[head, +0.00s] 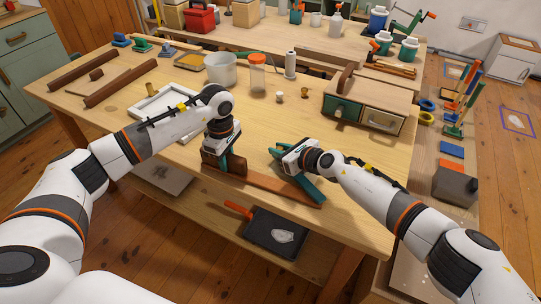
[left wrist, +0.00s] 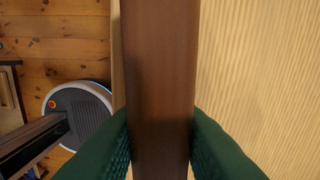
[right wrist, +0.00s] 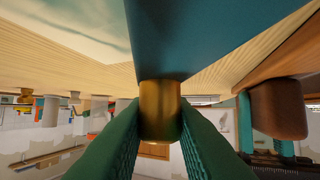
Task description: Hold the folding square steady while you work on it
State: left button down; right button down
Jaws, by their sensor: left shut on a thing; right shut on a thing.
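The folding square has a long brown wooden bar (head: 275,189) lying along the table's front edge and a teal-blue piece (head: 312,189) near the bar's right end. My left gripper (head: 226,168) is shut on the brown bar, which runs between its green fingers in the left wrist view (left wrist: 160,80). My right gripper (head: 276,153) is shut on a brass cylinder (right wrist: 160,108) under the teal-blue piece (right wrist: 190,35) in the right wrist view. The joint between bar and teal-blue piece is hard to make out.
A wooden drawer box (head: 364,112) stands behind my right gripper. A white bucket (head: 221,70), an orange-lidded jar (head: 257,76) and a white frame (head: 160,107) stand further back. A dark tray (head: 272,232) lies on the lower shelf. Table between jar and grippers is mostly clear.

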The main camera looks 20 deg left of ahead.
jog(key=shift+w+d+r+m+t+h, duration=0.15)
jog(key=shift+w+d+m+t, duration=0.1)
jog(key=shift+w+m+t, duration=0.2)
jog(key=shift+w+d+r+m+t+h, duration=0.1)
jog(key=shift+w+d+m+t+h, duration=0.1)
jog(key=shift+w+m+t, duration=0.25)
jog(key=w+d+m+t+h, duration=0.2)
jog(key=d, duration=0.1)
jog(key=w+d+m+t+h, duration=0.1)
jog(key=w+d, duration=0.1)
jog(key=shift+f+m+t, duration=0.15)
jog(key=shift+m+t, duration=0.15)
jog(key=shift+m, duration=0.1)
jog(key=d+m+h, duration=0.1)
jog(key=d, duration=0.1)
jog(key=w+d+m+t+h, duration=0.1)
jog(key=d+m+h, duration=0.1)
jog(key=w+d+m+t+h, duration=0.1)
jog(key=d+h, duration=0.1)
jog(key=shift+d+f+m, duration=0.1)
jog(key=shift+d+m, duration=0.15)
jog(key=shift+m, duration=0.05)
jog(key=shift+d+m+h, duration=0.8)
jog(key=shift+d+h, duration=0.05)
jog(key=shift+d, duration=0.3)
jog(key=c, duration=1.3)
grip_release()
